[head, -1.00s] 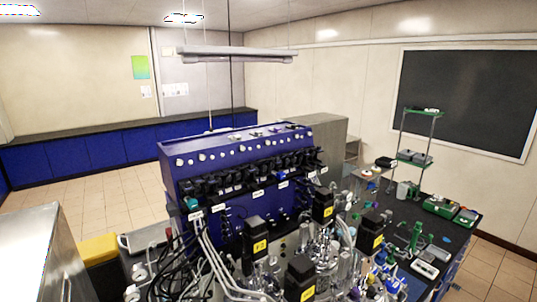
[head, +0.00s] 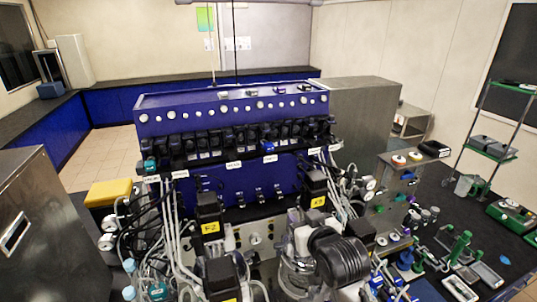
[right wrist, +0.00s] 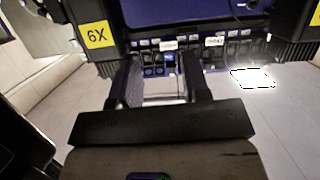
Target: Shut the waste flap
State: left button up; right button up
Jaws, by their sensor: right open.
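I cannot make out the waste flap for certain in any view. A yellow-topped box (head: 110,192) stands at the left of the bench in the head view; I cannot tell whether it carries the flap. My right arm reaches in over the bench at the bottom centre, and its gripper (head: 297,222) is small and partly lost among the bioreactor fittings. In the right wrist view the right gripper (right wrist: 160,78) has its two black fingers apart, with nothing between them. My left gripper is not in view.
A blue bioreactor console (head: 235,110) stands in the middle, with black motor heads (head: 207,214) and tubing crowded before it. A steel cabinet (head: 40,225) is at the left. A wire shelf (head: 490,145) and small labware are at the right.

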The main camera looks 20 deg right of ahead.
jog(key=w+r+t, duration=0.3)
jog(key=w+r, duration=0.8)
jog(key=r, duration=0.2)
jog(key=p, duration=0.4)
send_near(267, 127)
jog(key=w, duration=0.6)
jog(key=shift+w+a+f+p, duration=0.15)
jog(key=shift+w+p, duration=0.35)
jog(key=shift+w, duration=0.95)
